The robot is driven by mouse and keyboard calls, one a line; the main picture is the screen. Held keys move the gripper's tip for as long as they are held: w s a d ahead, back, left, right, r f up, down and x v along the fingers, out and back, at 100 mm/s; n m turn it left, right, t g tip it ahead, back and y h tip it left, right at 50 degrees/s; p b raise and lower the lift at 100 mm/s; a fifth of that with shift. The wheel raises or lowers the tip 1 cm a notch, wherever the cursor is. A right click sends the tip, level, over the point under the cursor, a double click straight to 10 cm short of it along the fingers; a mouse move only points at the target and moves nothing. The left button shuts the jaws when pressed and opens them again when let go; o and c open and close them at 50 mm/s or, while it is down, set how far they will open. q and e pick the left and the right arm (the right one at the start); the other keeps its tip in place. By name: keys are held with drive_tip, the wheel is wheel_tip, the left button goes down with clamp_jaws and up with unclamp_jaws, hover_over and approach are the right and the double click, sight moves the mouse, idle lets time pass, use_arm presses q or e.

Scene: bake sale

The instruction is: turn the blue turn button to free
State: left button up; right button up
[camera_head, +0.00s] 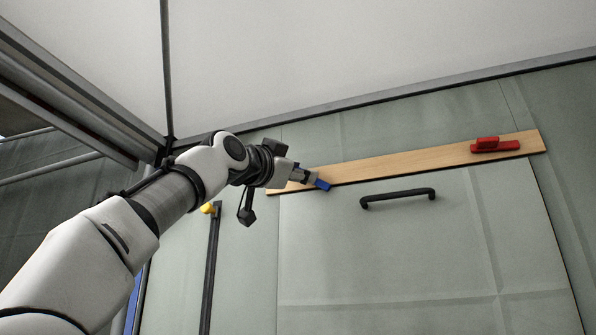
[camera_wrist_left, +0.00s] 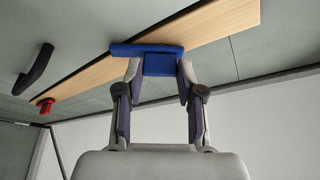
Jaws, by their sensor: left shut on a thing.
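The blue turn button (camera_head: 322,184) sits near the left end of a wooden strip (camera_head: 400,165) above a pale green panel. In the left wrist view the blue turn button (camera_wrist_left: 147,50) shows a long bar with a block between the fingers. My left gripper (camera_head: 308,177) is shut on the button; in the left wrist view its fingertips (camera_wrist_left: 159,75) touch both sides of the block. In the head view the bar slants down to the right, its lower end past the strip's lower edge. The gripper hides part of it. My right gripper is in neither view.
A red turn button (camera_head: 495,146) lies along the strip's right end. A black handle (camera_head: 398,195) stands out from the panel below the strip. A black upright bar with a yellow end (camera_head: 208,208) is left of the panel. A grey frame runs along the upper left.

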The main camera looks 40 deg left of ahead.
use_arm(q)
drive_tip(key=n, duration=0.1)
drive_tip(key=n+y+b, duration=0.1)
drive_tip(key=n, duration=0.1)
drive_tip(key=shift+d+f+n+t+y, duration=0.1)
drive_tip(key=shift+f+n+t+y, duration=0.05)
drive_tip(key=shift+n+t+y, duration=0.15)
drive_tip(key=shift+w+d+n+y, duration=0.1)
drive_tip(key=shift+n+y, duration=0.65)
drive_tip(key=shift+n, duration=0.65)
drive_tip(key=shift+n+y, duration=0.75)
drive_tip(key=shift+n, duration=0.65)
drive_tip(key=shift+b, duration=0.3)
drive_tip(key=o, duration=1.2)
drive_tip(key=shift+c, duration=0.2)
drive_tip(key=shift+w+f, duration=0.1)
drive_tip(key=shift+w, duration=0.15)
drive_tip(key=shift+s, duration=0.2)
